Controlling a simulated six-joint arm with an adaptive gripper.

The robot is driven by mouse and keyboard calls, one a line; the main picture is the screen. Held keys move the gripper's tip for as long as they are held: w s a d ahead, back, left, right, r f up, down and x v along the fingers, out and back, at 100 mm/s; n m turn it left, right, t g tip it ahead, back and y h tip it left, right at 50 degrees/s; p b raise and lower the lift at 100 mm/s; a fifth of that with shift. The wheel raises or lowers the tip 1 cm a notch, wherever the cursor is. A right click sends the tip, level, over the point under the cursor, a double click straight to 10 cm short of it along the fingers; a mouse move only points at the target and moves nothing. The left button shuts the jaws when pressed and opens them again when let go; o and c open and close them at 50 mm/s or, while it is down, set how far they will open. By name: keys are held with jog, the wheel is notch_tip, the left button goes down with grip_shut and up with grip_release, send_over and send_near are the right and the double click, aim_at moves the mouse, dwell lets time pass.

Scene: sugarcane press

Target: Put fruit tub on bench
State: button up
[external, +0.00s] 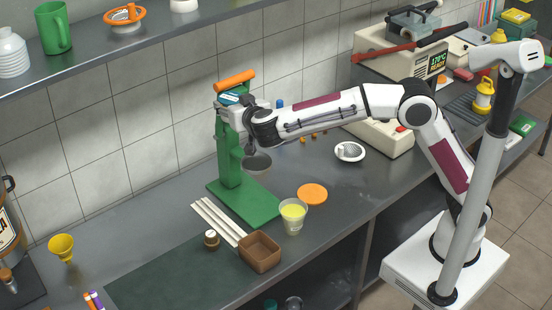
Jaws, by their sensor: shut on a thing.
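A clear tub with yellow contents (293,214), which looks like the fruit tub, stands upright on the grey bench (345,195), right of the green press (230,165). My gripper (246,122) is at the press head, below its orange handle (235,81), well above and left of the tub and apart from it. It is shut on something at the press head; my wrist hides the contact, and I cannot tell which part.
An orange disc (312,194) lies behind the tub. A brown square container (260,252), pale sticks (218,223) and a small brown jar (211,239) are in front. A white dish (349,152) sits to the right. A dark mat (180,276) has free room.

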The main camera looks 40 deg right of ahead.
jog(key=s+d+m+g+h, duration=0.15)
jog(key=d+m+h, duration=0.3)
jog(key=d, duration=0.75)
jog(key=d+f+m+g+h, duration=0.2)
jog(key=d+f, duration=0.5)
jog(key=d, duration=0.3)
jog(key=d+f+m+g+h, duration=0.2)
jog(key=d+f+g, duration=0.1)
jog(key=d+f, duration=0.55)
jog(key=s+d+f+m+g, duration=0.1)
jog(key=s+d+f, duration=0.3)
jog(key=d, duration=0.3)
jog(key=s+d+f+m+g+h, duration=0.1)
jog(key=s+d+f+m+g, duration=0.1)
jog(key=s+d+f, duration=0.2)
jog(key=s+d+f+m+g+h, duration=0.1)
jog(key=s+d+f, duration=0.3)
jog(key=s+d, duration=0.4)
jog(key=d+g, duration=0.1)
jog(key=d, duration=0.1)
jog(key=shift+s+d+m, duration=0.25)
jog(key=shift+d+m, duration=0.1)
jog(key=shift+f+g, duration=0.15)
jog(key=shift+g, duration=0.1)
jog(key=shift+f, duration=2.8)
